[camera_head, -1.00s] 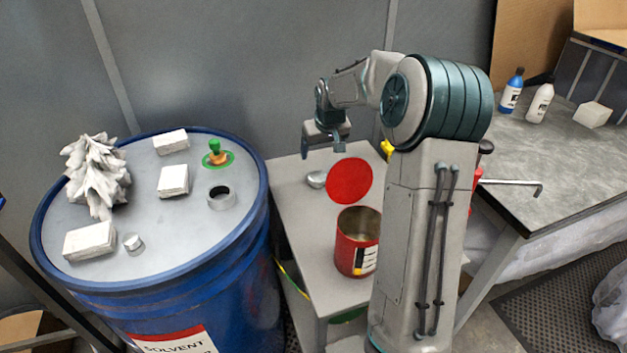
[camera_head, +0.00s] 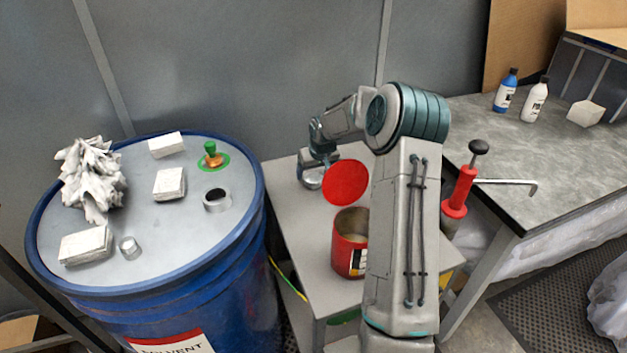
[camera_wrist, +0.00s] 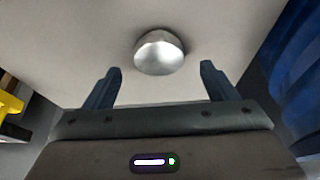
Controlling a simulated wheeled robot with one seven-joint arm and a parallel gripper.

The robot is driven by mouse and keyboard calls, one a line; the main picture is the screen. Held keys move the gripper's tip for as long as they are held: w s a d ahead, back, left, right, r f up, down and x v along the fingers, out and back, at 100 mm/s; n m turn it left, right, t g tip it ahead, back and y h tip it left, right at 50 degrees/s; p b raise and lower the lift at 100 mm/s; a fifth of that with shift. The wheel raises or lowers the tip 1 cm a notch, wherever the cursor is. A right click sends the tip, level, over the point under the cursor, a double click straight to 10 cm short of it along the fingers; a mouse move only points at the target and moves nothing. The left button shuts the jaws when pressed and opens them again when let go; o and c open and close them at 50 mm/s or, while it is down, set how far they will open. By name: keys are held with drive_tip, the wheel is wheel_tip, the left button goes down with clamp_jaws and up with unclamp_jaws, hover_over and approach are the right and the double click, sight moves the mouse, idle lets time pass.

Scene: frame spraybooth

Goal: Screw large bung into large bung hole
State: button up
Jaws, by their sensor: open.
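A silver, rounded metal piece, apparently the large bung (camera_wrist: 160,50), sits on the grey side table. In the wrist view it lies ahead of and between my gripper's two spread fingers (camera_wrist: 161,68), with a gap on either side. My gripper is open and holds nothing. In the head view my gripper (camera_head: 315,166) is low over the back of the side table and mostly hides the bung. A short metal collar with a dark opening, apparently the large bung hole (camera_head: 217,199), is on top of the blue drum (camera_head: 150,235). A smaller silver cap (camera_head: 129,247) lies near the drum's front rim.
White blocks (camera_head: 169,184), a crumpled white heap (camera_head: 92,180) and a green-and-orange fitting (camera_head: 211,158) are on the drum. An open red can (camera_head: 349,256) with its raised red lid (camera_head: 345,182) stands close to my gripper. A workbench (camera_head: 490,150) is at right.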

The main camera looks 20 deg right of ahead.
sight(314, 177)
drive_tip(key=shift+x, duration=1.55)
drive_tip(key=c, duration=1.1)
